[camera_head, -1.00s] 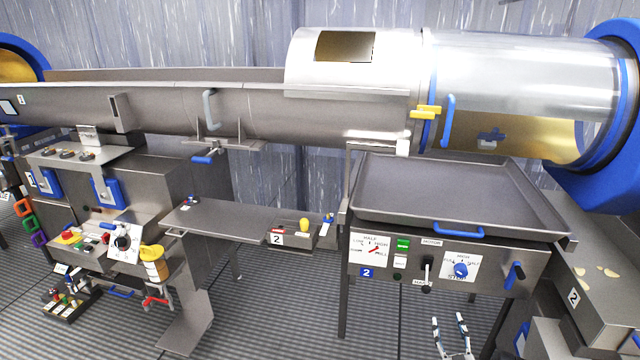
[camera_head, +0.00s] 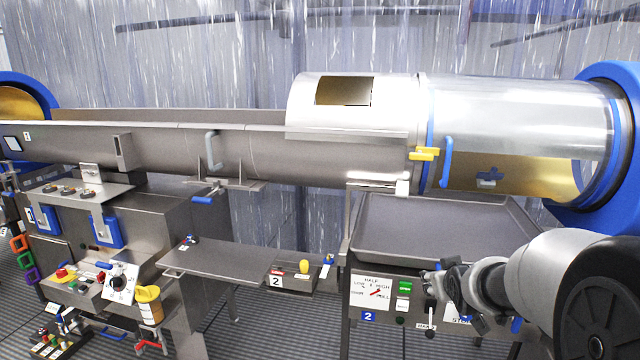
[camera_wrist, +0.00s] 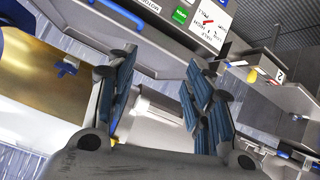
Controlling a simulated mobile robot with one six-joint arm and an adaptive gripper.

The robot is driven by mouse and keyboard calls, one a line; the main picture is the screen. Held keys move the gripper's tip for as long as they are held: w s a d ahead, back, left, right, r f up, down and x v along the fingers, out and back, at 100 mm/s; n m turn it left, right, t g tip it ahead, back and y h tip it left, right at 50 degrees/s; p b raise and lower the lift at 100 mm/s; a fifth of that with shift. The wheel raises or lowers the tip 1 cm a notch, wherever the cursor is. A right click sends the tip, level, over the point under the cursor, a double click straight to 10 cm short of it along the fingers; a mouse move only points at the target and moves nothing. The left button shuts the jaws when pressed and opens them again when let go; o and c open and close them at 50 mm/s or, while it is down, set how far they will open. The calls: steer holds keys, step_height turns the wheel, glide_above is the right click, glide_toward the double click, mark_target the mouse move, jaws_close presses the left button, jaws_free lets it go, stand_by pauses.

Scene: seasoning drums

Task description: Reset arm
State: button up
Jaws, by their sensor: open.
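My gripper (camera_wrist: 158,75) is open and empty in the wrist view, with blue-grey pads on both fingers. In the head view my arm reaches in from the lower right, and the gripper (camera_head: 437,285) is in front of the control panel (camera_head: 385,295) under the steel tray (camera_head: 430,235). The arm covers the panel's right part. I cannot tell whether the gripper touches the panel.
A long steel trough (camera_head: 270,155) and a clear drum (camera_head: 520,115) with blue rings run above the tray. A steel shelf (camera_head: 225,260) is to the left, beside a control cabinet (camera_head: 165,225). Striped floor (camera_head: 290,325) shows below the shelf.

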steer(key=s+a+g, duration=0.2)
steer(key=s+a, duration=0.2)
steer(key=s, duration=0.8)
steer(key=s+a+g+y, duration=0.1)
steer(key=s+a, duration=0.3)
steer(key=s, duration=0.8)
steer(key=s+a+m+g+y, duration=0.1)
steer(key=s+a+g, duration=0.2)
steer(key=s, duration=1)
steer(key=shift+a+r, duration=0.3)
steer(key=shift+a, duration=0.75)
